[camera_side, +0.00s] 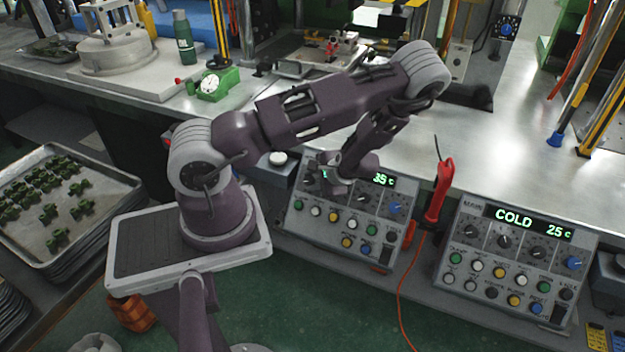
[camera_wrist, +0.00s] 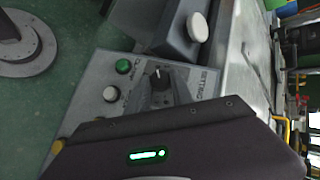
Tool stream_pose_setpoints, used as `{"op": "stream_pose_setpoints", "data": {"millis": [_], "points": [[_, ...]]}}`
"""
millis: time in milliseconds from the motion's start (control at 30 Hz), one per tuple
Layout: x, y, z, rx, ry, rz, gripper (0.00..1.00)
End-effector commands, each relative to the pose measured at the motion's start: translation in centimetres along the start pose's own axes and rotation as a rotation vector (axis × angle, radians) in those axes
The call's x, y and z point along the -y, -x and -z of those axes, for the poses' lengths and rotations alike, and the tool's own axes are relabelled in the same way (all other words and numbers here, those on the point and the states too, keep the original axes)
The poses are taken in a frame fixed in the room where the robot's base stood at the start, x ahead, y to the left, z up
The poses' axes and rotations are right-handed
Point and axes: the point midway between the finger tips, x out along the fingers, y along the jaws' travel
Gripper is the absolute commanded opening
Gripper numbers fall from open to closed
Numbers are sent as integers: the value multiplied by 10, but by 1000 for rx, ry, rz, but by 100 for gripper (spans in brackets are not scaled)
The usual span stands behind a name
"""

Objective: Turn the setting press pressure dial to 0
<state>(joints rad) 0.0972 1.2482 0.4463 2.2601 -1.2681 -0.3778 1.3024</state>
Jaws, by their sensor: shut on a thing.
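The left control box (camera_side: 330,222) has a row of dials under a green-lit display (camera_side: 383,179), which is partly hidden by my arm and reads about 35 C. My gripper (camera_side: 325,180) is down at the upper left of this panel, at its leftmost dial. In the wrist view the black dial (camera_wrist: 158,74) with a white pointer mark sits beside a label beginning "SETTING" (camera_wrist: 206,82). My gripper's fingers (camera_wrist: 160,92) are shut around this dial. The rest of the label and the dial's scale are too small or hidden to read.
Green (camera_wrist: 123,66) and white (camera_wrist: 110,93) buttons lie close to the dial. A pale round knob (camera_side: 278,158) is behind the box. A red tool (camera_side: 438,190) with an orange cable stands between this box and a second one (camera_side: 515,250) reading COLD 25 C.

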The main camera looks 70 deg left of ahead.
Motion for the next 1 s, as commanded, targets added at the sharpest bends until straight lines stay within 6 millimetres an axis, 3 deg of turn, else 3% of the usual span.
{"op": "stream_pose_setpoints", "data": {"millis": [300,333,400,433,767,1000], "points": [[0,0,1,-2,3,0,0],[0,0,1,-2,3,0,33],[0,0,1,-2,3,0,47],[0,0,1,-1,2,0,49],[0,3,0,-1,1,1,49],[0,39,1,-3,0,3,49]]}}
